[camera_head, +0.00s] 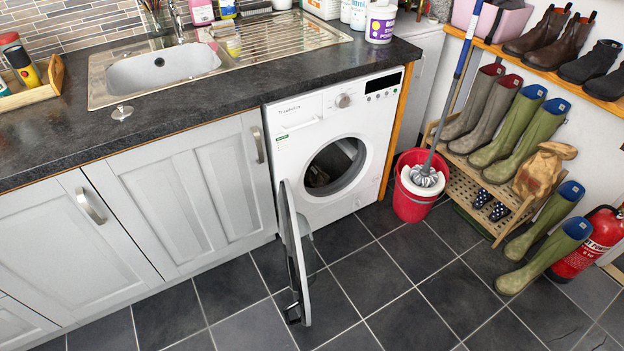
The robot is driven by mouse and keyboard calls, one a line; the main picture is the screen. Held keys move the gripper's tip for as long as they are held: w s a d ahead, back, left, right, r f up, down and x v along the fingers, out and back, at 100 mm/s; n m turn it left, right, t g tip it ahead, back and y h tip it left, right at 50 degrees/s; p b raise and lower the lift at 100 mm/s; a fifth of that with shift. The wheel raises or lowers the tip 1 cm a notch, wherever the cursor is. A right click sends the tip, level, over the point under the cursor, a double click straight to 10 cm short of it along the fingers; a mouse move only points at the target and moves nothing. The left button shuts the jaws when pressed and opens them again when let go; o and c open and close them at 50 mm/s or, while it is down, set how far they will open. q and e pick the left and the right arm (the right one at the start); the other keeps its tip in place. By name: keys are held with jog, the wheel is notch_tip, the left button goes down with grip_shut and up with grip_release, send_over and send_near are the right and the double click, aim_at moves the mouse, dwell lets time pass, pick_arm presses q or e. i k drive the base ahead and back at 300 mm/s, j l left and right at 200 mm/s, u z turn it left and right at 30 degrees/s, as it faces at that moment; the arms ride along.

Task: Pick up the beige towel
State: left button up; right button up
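I cannot make out a beige towel for certain. A crumpled tan-beige item (541,171) lies on the right end of the wooden welly rack (462,187), beside the green boots; I cannot tell whether it is a towel, gloves or a bag. The white washing machine (300,112) has its round door (293,250) swung open towards the front. Inside its dark drum (335,167) something pale and darker shows, too shadowed to name. Neither of my grippers is in view.
A red mop bucket (412,208) stands between the machine and the rack. Green boots (545,252) and a red fire extinguisher (588,245) stand on the floor at the right. The dark tiled floor (400,315) is clear in front. The counter (180,105) with a sink runs along the left.

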aim_at(317, 178)
jog(key=i+l+u, duration=0.1)
jog(key=u, duration=0.35)
jog(key=l+u, duration=0.45)
jog(key=i+l+u, duration=0.1)
jog(key=l+u, duration=0.15)
jog(key=u, duration=0.15)
jog(key=l+u, duration=0.25)
jog(key=u, duration=0.2)
jog(key=l, duration=0.45)
jog(key=k+l+u, duration=0.15)
jog(key=l, duration=0.75)
jog(key=k+l+u, duration=0.15)
jog(key=l, duration=0.75)
jog(key=u, duration=0.05)
